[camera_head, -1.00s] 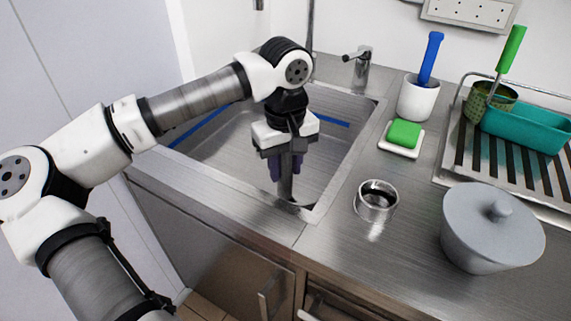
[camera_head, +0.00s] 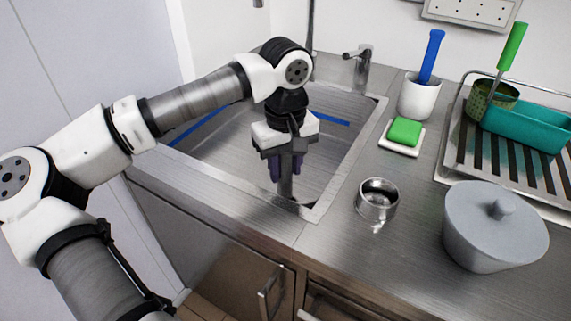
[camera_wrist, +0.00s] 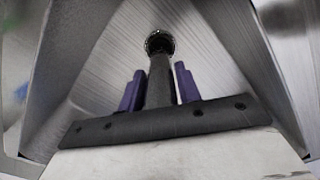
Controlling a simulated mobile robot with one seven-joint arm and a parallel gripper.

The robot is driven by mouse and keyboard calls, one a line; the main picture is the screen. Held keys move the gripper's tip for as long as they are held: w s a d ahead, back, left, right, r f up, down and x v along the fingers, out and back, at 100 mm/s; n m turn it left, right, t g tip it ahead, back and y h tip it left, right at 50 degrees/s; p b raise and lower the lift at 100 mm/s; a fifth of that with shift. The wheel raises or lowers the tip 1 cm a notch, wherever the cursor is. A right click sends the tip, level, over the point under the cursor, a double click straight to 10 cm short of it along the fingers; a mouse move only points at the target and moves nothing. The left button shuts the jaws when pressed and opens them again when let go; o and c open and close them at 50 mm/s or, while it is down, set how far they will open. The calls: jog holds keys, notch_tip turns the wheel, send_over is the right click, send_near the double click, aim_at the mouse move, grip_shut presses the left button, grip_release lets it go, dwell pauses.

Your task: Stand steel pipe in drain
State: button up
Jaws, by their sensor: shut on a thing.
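My gripper (camera_head: 285,170), with purple fingers, is inside the near right part of the steel sink, pointing down. It is shut on the steel pipe (camera_head: 285,189), which stands about upright between the fingers and sticks out below them. The pipe also shows in the wrist view (camera_wrist: 160,88), running away from the fingers towards the round dark-rimmed drain (camera_wrist: 160,42). The pipe's far end overlaps the drain in that view; I cannot tell whether it is in the opening or just above it. In the head view the drain is mostly hidden by the pipe and the sink's near wall.
The sink rim (camera_head: 345,170) surrounds my gripper closely on the near and right sides. A small steel cup (camera_head: 377,200), a grey lidded pot (camera_head: 492,228), a green sponge (camera_head: 404,131) and a white holder (camera_head: 417,98) stand on the counter to the right. A faucet (camera_head: 360,68) is behind.

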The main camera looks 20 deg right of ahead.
jog(key=shift+f+b, duration=0.3)
jog(key=shift+f, duration=0.1)
jog(key=o, duration=0.6)
jog(key=shift+r, duration=0.1)
jog(key=shift+r+p, duration=3.7)
jog(key=shift+r, duration=1.75)
